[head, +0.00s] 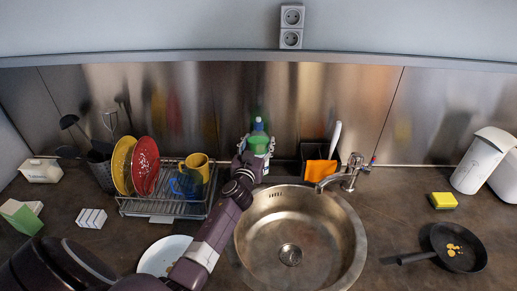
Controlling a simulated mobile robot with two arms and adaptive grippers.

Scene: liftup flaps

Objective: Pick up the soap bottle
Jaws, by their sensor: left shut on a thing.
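The soap bottle (258,144) is green with a blue top and stands upright behind the sink, near the metal back wall. My left gripper (257,152) reaches it from the front and is shut on it. My right gripper does not show.
A dish rack (165,205) with plates and mugs stands left of my arm. The round sink (325,235) and its faucet (350,172) are to the right. A black caddy (311,160) with an orange cloth stands right of the bottle. A pan (455,262) lies far right.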

